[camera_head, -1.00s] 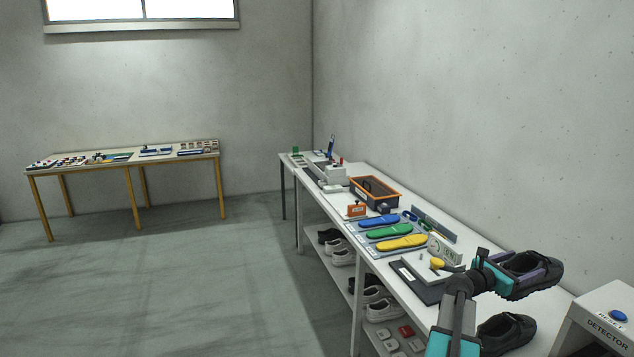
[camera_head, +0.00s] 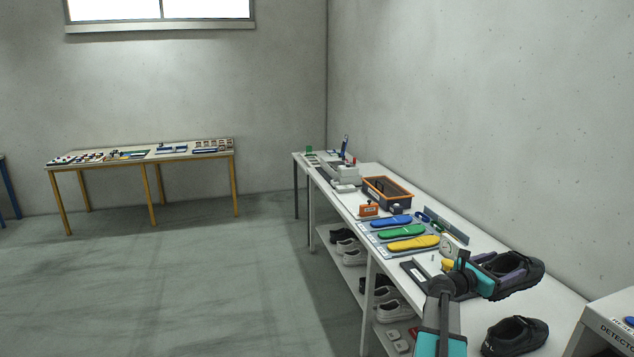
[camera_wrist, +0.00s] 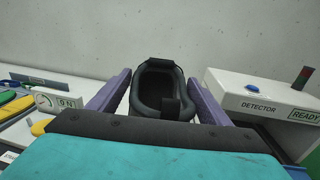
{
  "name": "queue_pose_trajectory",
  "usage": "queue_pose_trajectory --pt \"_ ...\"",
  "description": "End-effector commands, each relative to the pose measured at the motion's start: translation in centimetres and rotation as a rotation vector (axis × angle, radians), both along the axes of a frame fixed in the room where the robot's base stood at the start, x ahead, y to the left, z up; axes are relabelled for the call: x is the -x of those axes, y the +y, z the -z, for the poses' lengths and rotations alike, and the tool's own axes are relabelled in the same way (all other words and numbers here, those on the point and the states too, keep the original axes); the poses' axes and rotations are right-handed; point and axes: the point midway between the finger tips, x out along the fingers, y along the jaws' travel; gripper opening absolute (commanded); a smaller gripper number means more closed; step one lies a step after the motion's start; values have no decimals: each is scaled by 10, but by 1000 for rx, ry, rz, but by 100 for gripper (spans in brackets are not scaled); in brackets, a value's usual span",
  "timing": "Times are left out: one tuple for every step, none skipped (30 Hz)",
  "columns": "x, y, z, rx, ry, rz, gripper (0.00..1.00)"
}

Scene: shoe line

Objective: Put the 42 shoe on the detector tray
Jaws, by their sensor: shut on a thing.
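A black shoe (camera_head: 527,265) is between the jaws of my gripper (camera_head: 497,266), which is shut on it and holds it above the white bench. In the wrist view the shoe (camera_wrist: 157,88) sits between the two purple fingers, its opening toward the camera. Its size mark cannot be read. A second black shoe (camera_head: 515,337) rests on the bench below, at the front right. The white detector (camera_head: 612,325) is at the right edge of the head view. It also shows in the wrist view (camera_wrist: 265,97) with a "READY" sign; its tray is not clearly visible.
Blue, green and yellow insoles (camera_head: 408,231) lie on the bench behind my gripper, with an orange-rimmed bin (camera_head: 388,191) beyond. White and dark shoes (camera_head: 355,257) fill the shelf below. The floor at left is clear.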

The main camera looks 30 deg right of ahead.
Motion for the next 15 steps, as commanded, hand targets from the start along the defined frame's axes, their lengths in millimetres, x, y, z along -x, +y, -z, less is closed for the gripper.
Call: queue_pose_trajectory --pt "-14 11 1 0 0 -17 19" --pt "-21 16 2 0 0 -25 19" --pt "-30 23 3 -1 0 -34 19" --pt "-37 29 4 -1 -1 -42 19" --pt "-44 34 5 -2 -2 -49 19" --pt "-53 42 6 -2 -2 -59 19" --pt "-60 47 7 -3 -2 -67 19" --pt "-66 53 8 -3 -2 -75 19" --pt "-75 61 9 -4 -2 -84 19" --pt "-81 66 10 -4 -2 -91 19" --pt "-88 73 11 -4 -2 -99 19" --pt "-95 80 12 -5 -2 -109 19" --pt "-102 87 13 -5 -3 -117 19" --pt "-108 93 14 -5 -3 -125 19" --pt "-116 101 15 -7 -2 -135 19"
